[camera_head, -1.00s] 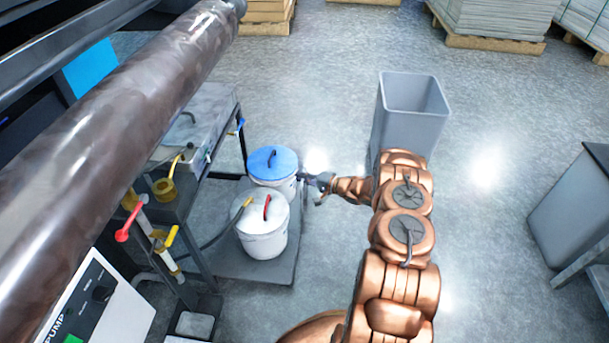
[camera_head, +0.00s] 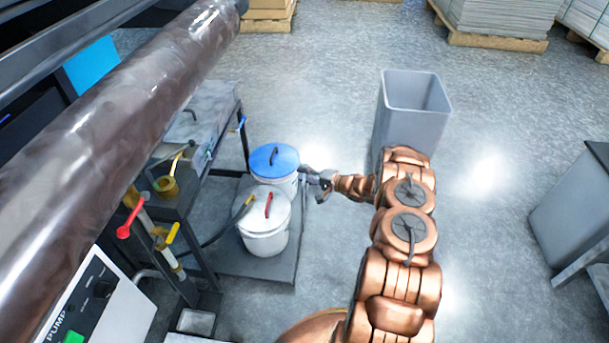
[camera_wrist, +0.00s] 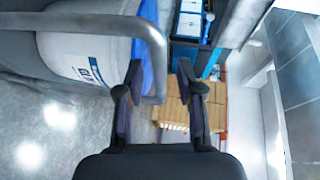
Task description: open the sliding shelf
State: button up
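The sliding shelf (camera_head: 228,255) is a low grey platform under the machine's bench, bearing a blue-lidded bucket (camera_head: 273,160) and a white-lidded bucket (camera_head: 264,222). In the wrist view, a grey bent-bar handle (camera_wrist: 157,68) stands in front of a white bucket (camera_wrist: 85,58). My gripper (camera_head: 320,182) is at the shelf's right side, beside the blue-lidded bucket. In the wrist view, my gripper (camera_wrist: 160,80) has its two dark fingers apart, and the handle's bar shows between them, nearer the left finger. I cannot tell whether a finger touches it.
A large brown roller (camera_head: 115,130) crosses the upper left. A grey bin (camera_head: 412,115) stands on the floor behind my arm. A grey cabinet (camera_head: 575,205) is at the right edge.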

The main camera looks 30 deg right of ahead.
jog(key=v, duration=1.1)
jog(key=shift+s+d, duration=0.25)
jog(key=shift+s, duration=0.05)
jog(key=shift+r, duration=0.1)
